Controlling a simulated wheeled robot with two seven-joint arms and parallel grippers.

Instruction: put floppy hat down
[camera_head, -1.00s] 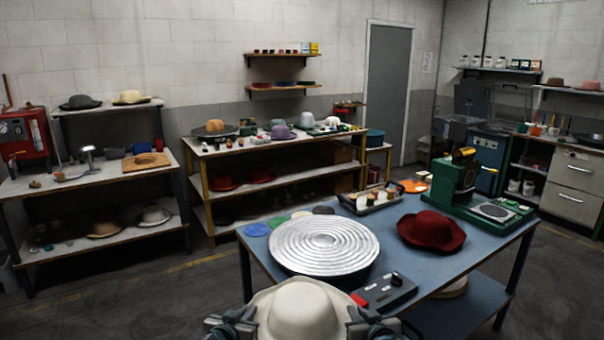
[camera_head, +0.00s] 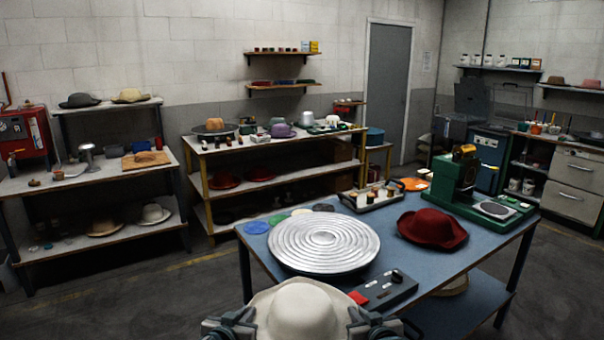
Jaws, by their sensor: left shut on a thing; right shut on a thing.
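A cream floppy hat (camera_head: 299,311) is at the bottom centre of the head view, crown up, at the near edge of the blue table (camera_head: 440,280). My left gripper (camera_head: 238,324) is shut on the left side of its brim. My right gripper (camera_head: 368,324) is shut on the right side of its brim. The fingertips are partly hidden, and the hat's lower front is cut off by the picture edge. A round silver ringed plate (camera_head: 323,243) lies on the table just beyond the hat.
A control box (camera_head: 385,291) with a red part sits right of the hat. A dark red hat (camera_head: 432,229) and a green machine (camera_head: 470,190) stand further right. A tray of small items (camera_head: 370,197) and coloured discs (camera_head: 278,220) lie behind the plate. Bare table shows at the right front.

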